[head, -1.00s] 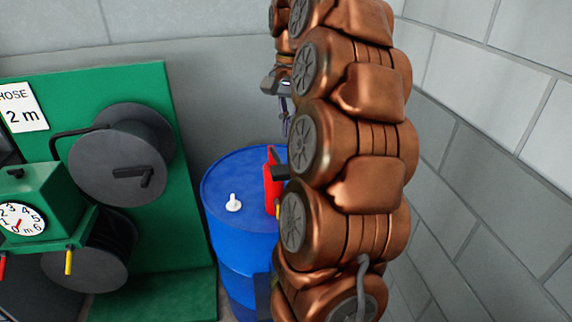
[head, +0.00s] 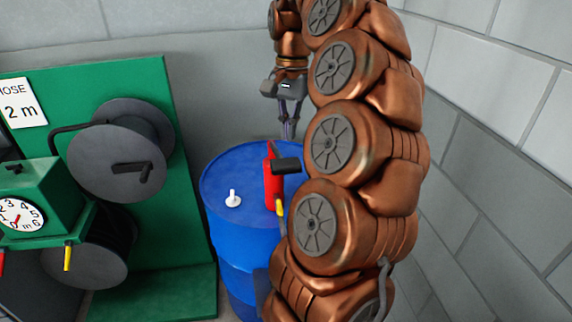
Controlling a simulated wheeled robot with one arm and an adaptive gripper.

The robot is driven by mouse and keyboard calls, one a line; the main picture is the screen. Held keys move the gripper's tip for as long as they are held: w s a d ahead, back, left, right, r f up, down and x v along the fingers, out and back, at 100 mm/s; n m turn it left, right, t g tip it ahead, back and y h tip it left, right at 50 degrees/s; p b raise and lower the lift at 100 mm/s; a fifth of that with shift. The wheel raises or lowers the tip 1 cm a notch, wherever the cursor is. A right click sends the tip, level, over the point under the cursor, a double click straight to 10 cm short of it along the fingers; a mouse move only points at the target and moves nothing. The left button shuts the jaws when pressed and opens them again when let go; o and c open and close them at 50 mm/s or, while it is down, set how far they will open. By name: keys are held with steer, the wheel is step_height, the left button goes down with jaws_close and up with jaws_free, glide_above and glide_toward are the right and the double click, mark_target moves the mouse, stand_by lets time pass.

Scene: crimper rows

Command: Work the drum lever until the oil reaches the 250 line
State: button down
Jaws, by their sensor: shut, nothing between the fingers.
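The blue drum (head: 240,240) stands in the middle of the head view. A red pump body (head: 270,180) stands on its top, with a black lever grip (head: 286,165) sticking out to the right and a yellow spout (head: 279,207) low on its right side. My gripper (head: 288,134) points down above and behind the pump, apart from the lever. Its fingers are together and hold nothing. My arm covers the drum's right side. I see no oil container or 250 line.
A white cap (head: 233,199) sits on the drum top. To the left is a green stand (head: 190,290) with two hose reels (head: 118,160) and a dial counter (head: 20,215). A grey block wall (head: 500,150) closes off the right and back.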

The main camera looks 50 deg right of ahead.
mark_target(287, 162)
steer(key=shift+a+f+b, duration=0.15)
steer(key=shift+f+b, duration=1)
steer(key=shift+f, duration=0.15)
steer(key=shift+a+f+b, duration=0.1)
steer(key=shift+f+b, duration=1.05)
steer(key=shift+f, duration=0.1)
